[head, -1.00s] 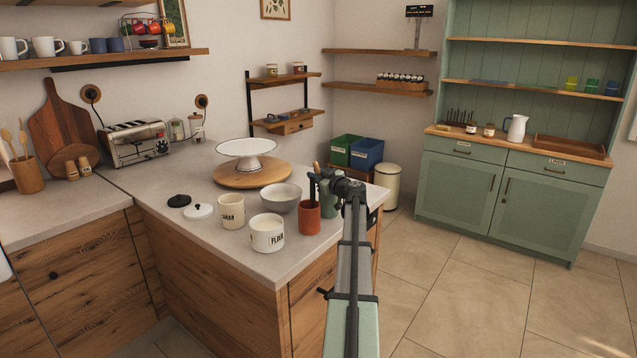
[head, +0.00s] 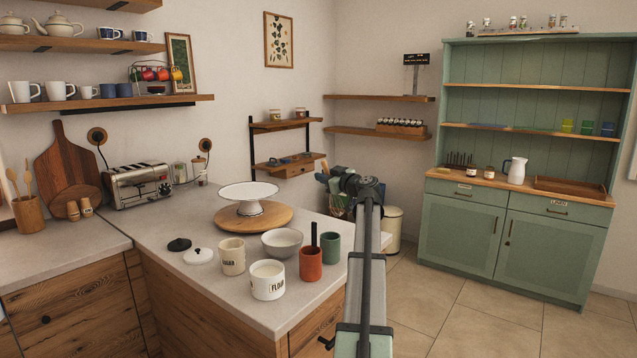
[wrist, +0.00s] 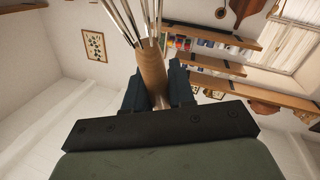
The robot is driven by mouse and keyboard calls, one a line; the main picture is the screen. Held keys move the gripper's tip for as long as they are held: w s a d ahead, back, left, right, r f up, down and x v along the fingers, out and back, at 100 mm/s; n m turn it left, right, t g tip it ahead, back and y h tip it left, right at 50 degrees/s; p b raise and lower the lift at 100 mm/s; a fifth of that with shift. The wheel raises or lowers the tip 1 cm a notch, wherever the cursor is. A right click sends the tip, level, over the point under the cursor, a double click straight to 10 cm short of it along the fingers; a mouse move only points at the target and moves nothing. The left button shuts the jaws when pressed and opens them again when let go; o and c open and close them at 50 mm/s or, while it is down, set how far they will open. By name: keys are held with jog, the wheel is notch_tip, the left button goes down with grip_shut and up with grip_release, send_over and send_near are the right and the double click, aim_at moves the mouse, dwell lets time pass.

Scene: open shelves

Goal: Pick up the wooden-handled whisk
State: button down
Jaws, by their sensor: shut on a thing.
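The wooden-handled whisk shows in the wrist view, its tan handle (wrist: 152,72) between my two dark fingers and its metal wires running up out of the picture. My gripper (wrist: 157,88) is shut on this handle. In the head view my gripper (head: 338,186) is beyond the counter's right end, raised above the utensil cups. I cannot make out the whisk clearly there. The green cup (head: 333,248) stands upright on the counter and the red cup (head: 310,265) beside it holds a black-handled thing.
The counter also bears a flour canister (head: 267,283), a cream canister (head: 232,258), a grey bowl (head: 282,242) and a white cake stand (head: 248,191) on a round board. A cream bin (head: 393,228) stands on the floor behind my arm. Open floor lies to the right.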

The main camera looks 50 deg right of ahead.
jog(key=v, duration=2.8)
jog(key=w+a+f+n+y, duration=0.2)
jog(key=w+a+y, duration=0.15)
jog(key=w, duration=0.85)
jog(key=w+a+f+n+y, duration=0.25)
jog(key=w+a, duration=0.25)
jog(key=w, duration=0.8)
jog(key=w+a+f+n+y, duration=0.25)
jog(key=w+a, duration=0.25)
jog(key=w, duration=0.7)
jog(key=w+d+m+t, duration=0.1)
jog(key=w+d+t, duration=0.15)
jog(key=w, duration=0.45)
jog(key=w+d+r+m+h, duration=0.2)
jog(key=d+m+h, duration=0.2)
jog(key=d+h, duration=0.5)
notch_tip(320, 180, down, 11)
jog(key=y, duration=0.1)
jog(key=shift+d+f, duration=0.2)
jog(key=shift+d, duration=0.1)
jog(key=shift+f+g, duration=0.15)
jog(key=shift+g, duration=0.1)
